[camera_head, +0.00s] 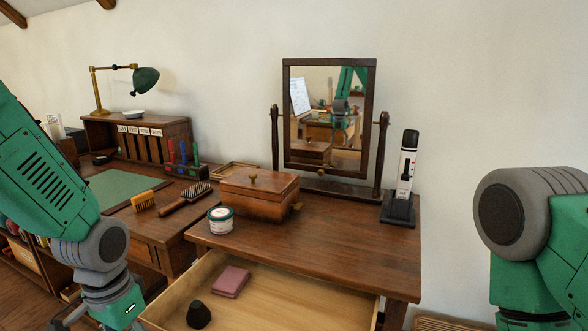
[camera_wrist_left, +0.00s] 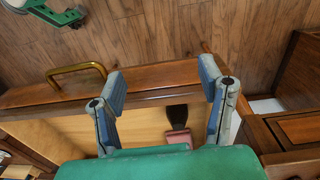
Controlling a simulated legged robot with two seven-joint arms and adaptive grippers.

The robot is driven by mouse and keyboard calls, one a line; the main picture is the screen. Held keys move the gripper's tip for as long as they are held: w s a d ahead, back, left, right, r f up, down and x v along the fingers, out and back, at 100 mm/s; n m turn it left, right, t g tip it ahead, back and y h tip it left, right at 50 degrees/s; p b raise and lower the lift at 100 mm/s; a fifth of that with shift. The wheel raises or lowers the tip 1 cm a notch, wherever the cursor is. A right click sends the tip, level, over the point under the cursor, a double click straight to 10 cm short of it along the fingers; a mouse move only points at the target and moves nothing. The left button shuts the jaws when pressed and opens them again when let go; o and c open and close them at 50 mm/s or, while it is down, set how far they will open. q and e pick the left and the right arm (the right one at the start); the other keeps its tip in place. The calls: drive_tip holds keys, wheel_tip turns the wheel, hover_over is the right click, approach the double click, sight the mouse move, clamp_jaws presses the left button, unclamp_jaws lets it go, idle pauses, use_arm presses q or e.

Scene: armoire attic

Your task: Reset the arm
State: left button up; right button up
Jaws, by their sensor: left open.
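My left arm (camera_head: 45,175) comes in from the left in the head view, bent downward, its gripper (camera_head: 85,320) partly cut off by the bottom edge. In the left wrist view my left gripper (camera_wrist_left: 162,82) is open, its two fingers wide apart with nothing between them. It is over the front of an open drawer (camera_wrist_left: 75,135); contact cannot be told. My right arm (camera_head: 540,225) shows at the right edge of the head view, but its gripper is out of the picture.
The open drawer (camera_head: 290,307) holds a mauve folded item (camera_head: 231,281) and a dark object (camera_head: 198,315). On the dressing table (camera_head: 345,235) stand a wooden box (camera_head: 260,205), a round tin (camera_head: 220,226), a mirror (camera_head: 328,110) and a white-and-black device (camera_head: 406,170). A desk is at left.

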use_arm(q)
drive_tip(key=s+f+n+p, duration=0.1)
drive_tip(key=s+f+p, duration=0.1)
drive_tip(key=s+f, duration=0.6)
drive_tip(key=s+a+f+n+p, duration=0.1)
drive_tip(key=s+f+n+p, duration=0.1)
drive_tip(key=s+f, duration=0.5)
drive_tip(key=s+p, duration=0.1)
drive_tip(key=s, duration=0.5)
drive_tip(key=shift+s+a+f+n+t, duration=0.2)
drive_tip(key=shift+s+f+n+t, duration=0.1)
drive_tip(key=shift+s+f, duration=0.1)
drive_tip(key=shift+w, duration=0.15)
